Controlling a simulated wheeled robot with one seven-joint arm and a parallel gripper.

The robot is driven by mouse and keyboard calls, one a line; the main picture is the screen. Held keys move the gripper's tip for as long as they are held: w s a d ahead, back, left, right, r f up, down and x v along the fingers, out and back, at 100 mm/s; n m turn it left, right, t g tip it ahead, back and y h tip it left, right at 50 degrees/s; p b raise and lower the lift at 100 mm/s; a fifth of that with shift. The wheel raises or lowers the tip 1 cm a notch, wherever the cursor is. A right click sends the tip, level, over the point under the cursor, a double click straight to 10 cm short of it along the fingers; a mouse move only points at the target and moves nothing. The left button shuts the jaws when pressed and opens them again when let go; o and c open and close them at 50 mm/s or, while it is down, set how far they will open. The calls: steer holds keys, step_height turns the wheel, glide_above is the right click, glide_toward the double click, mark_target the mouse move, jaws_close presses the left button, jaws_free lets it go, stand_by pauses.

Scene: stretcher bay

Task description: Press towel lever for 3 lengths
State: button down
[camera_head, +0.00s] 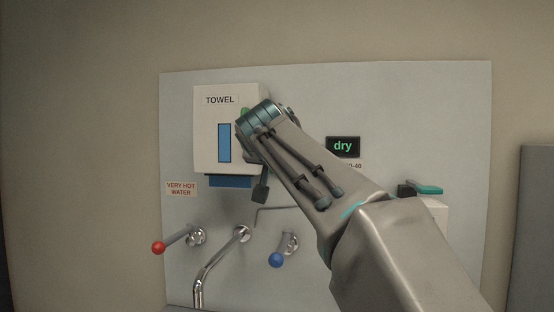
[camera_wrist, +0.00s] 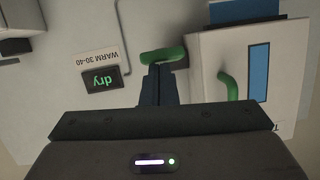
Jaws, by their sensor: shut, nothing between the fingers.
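The white towel dispenser (camera_head: 205,130), labelled TOWEL, hangs on the wall panel with a blue window and a blue strip of towel (camera_head: 230,181) below its bottom edge. My arm hides its right side. In the wrist view, turned upside down, the dispenser (camera_wrist: 208,50) is at the right, with a green lever (camera_wrist: 163,56) beside it and a curved green piece (camera_wrist: 228,85) on it. My gripper (camera_wrist: 156,72) is shut and empty, its tips right at the green lever; I cannot tell whether they touch. In the head view its dark fingers (camera_head: 261,188) show beside the dispenser's lower right.
A display (camera_head: 343,146) reads "dry". Below are a red-knobbed tap lever (camera_head: 159,248), a spout (camera_head: 215,264) and a blue-knobbed lever (camera_head: 276,260). A VERY HOT WATER sign (camera_head: 181,188) is at the left. A white unit with a teal-topped lever (camera_head: 427,188) is at the right.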

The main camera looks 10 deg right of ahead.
steer(key=r+b+v, duration=0.1)
steer(key=b+v, duration=0.1)
steer(key=v, duration=0.8)
steer(key=shift+s+r, duration=0.15)
steer(key=shift+s, duration=0.1)
steer(key=shift+d, duration=0.1)
steer(key=s+d+f+n+g+y, duration=0.1)
steer(key=f+g, duration=0.1)
steer(key=f, duration=0.7)
steer(key=s+d+f+n+g, duration=0.1)
steer(key=d+f+g, duration=0.1)
steer(key=f, duration=0.6)
steer(key=s+d+f+n+g+y, duration=0.1)
steer(key=f+g, duration=0.1)
steer(key=f, duration=0.7)
steer(key=s+f+g, duration=0.2)
steer(key=s+f, duration=0.3)
steer(key=f, duration=0.3)
steer(key=s+f+n+g+y, duration=0.1)
steer(key=s+f+g, duration=0.1)
steer(key=s+f, duration=0.4)
steer(key=s+d+f+g+y, duration=0.1)
steer(key=s+f, duration=0.5)
steer(key=f, duration=0.4)
steer(key=shift+s+d+f+g, duration=0.1)
steer(key=shift+s+f+g, duration=0.15)
steer(key=shift+f+g, duration=0.15)
